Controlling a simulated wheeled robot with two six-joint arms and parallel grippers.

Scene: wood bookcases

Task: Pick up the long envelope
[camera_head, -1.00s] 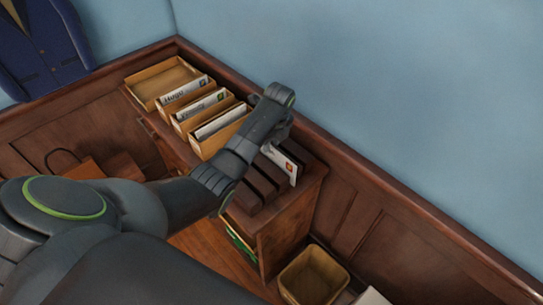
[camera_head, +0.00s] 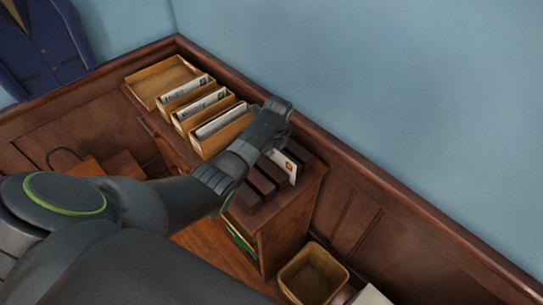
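A white envelope with a small orange-red mark (camera_head: 286,165) stands among the dark brown slots at the right end of the cabinet top. Part of it is hidden behind my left gripper and the slots. My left gripper (camera_head: 279,110) is over the cabinet, just above and to the left of this envelope. Its fingers are seen from behind, so I cannot tell whether they are open or what is between them. My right gripper is not in view.
Wooden trays (camera_head: 165,82) with upright envelopes (camera_head: 220,122) line the cabinet top (camera_head: 305,190). A blue wall and wood panelling (camera_head: 400,215) stand close behind. A wooden bin (camera_head: 312,275) is on the floor at the right. A blue jacket (camera_head: 45,45) hangs upper left.

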